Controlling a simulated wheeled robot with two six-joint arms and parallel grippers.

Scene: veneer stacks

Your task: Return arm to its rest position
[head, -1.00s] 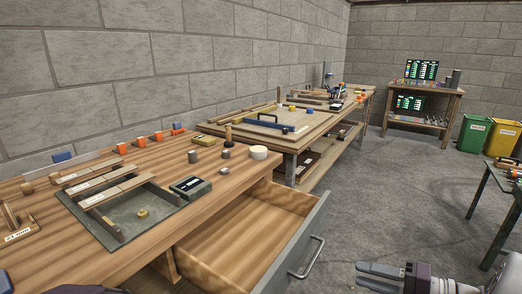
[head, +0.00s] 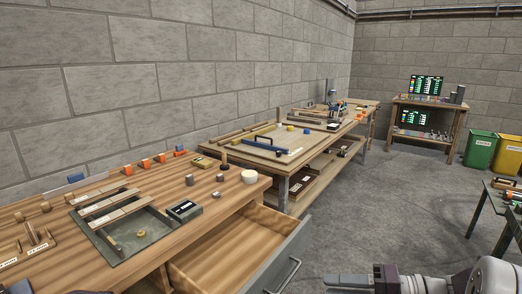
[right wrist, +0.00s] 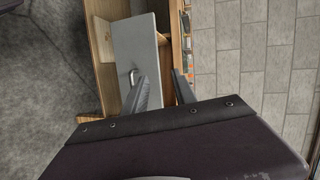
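My right gripper (head: 328,284) is at the bottom edge of the head view, right of the open drawer (head: 236,250) and apart from its handle (head: 288,276). In the right wrist view its two fingers (right wrist: 162,92) stand apart with nothing between them, so it is open and empty. The grey drawer front (right wrist: 140,45) shows behind them. A small dark piece at the bottom left corner of the head view may be part of my left arm. My left gripper is not visible.
The workbench (head: 95,262) carries a tray (head: 122,252) with veneer strips, a black box (head: 185,210) and small cylinders. A second table (head: 284,166) stands beyond it. Bare floor (head: 385,225) lies to the right. A dark green table (head: 484,222) is at the right edge.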

